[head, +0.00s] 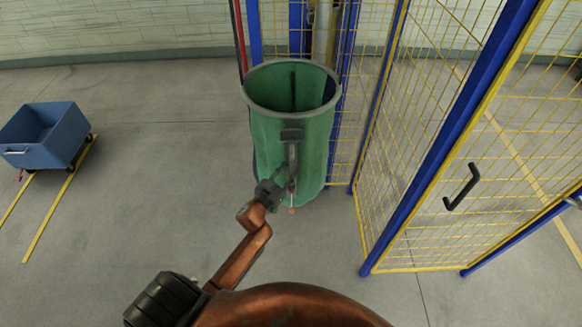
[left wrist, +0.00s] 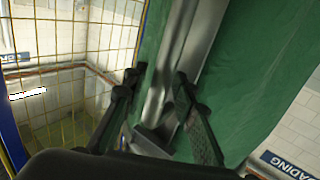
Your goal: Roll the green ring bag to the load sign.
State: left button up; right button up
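The green ring bag (head: 270,145) is a tall green sack hanging from a grey ring, upright in the middle of the head view. A grey upright bar (head: 292,160) runs down its near side. My left gripper (head: 283,183) is in front of the bag's lower part, at this bar. In the left wrist view, the two fingers (left wrist: 160,76) are apart on either side of the grey bar (left wrist: 190,50), with the green cloth (left wrist: 255,75) behind. Whether they touch the bar is unclear. A sign ending in "ADING" (left wrist: 290,165) shows at lower right. My right gripper is not in view.
A yellow mesh cage (head: 440,150) with blue posts stands close on the right, its panel with a black handle (head: 462,187) nearest me. The grey floor (head: 165,140) between cart and bag is clear.

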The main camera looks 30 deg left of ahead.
pick_arm(q)
grip_shut()
dwell(0.3)
